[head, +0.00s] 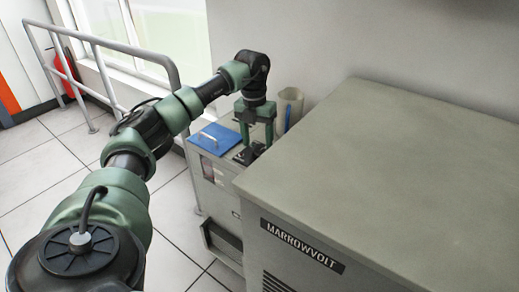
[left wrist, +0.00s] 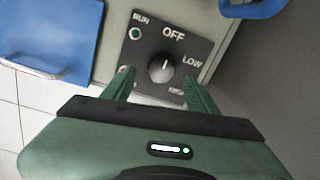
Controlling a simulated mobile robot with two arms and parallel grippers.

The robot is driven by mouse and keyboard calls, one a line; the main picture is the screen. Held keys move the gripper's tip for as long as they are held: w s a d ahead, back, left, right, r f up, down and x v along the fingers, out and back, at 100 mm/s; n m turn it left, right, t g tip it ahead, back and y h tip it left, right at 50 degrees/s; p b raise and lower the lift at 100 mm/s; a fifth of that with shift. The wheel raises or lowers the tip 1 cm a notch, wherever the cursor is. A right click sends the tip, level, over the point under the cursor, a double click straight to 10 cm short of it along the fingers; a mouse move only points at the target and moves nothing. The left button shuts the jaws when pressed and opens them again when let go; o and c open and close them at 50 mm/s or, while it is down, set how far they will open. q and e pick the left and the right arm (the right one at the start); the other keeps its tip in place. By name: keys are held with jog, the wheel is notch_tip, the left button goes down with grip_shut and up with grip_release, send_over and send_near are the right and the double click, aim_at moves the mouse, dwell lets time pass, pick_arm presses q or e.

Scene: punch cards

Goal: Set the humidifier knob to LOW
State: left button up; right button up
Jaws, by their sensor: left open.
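The humidifier knob (left wrist: 161,71) is a dark round dial with a white pointer mark on a black panel (left wrist: 150,50) in the left wrist view. The mark points up towards OFF. LOW is printed to the knob's right and another label, partly hidden, below it. My left gripper (left wrist: 158,77) is open, its fingers on either side of the knob with gaps showing; I cannot tell how high they are above the panel. In the head view, my left gripper (head: 256,146) points down over the small cabinet (head: 225,185), and the knob cannot be made out. My right gripper is not in view.
A blue clipboard (head: 214,139) lies left of the panel. A pale container (head: 289,108) with a blue part stands behind the gripper. The large MARROWVOLT cabinet (head: 390,170) stands close on the right, its top bare. A grey railing (head: 110,43) runs at left.

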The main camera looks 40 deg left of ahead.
aim_at(259, 151)
pick_arm(q)
notch_tip(259, 151, down, 2)
jog(key=shift+w+d+f, duration=0.1)
jog(key=shift+w+f, duration=0.05)
jog(key=shift+f, duration=0.4)
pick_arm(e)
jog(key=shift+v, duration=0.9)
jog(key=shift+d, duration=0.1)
pick_arm(q)
grip_shut()
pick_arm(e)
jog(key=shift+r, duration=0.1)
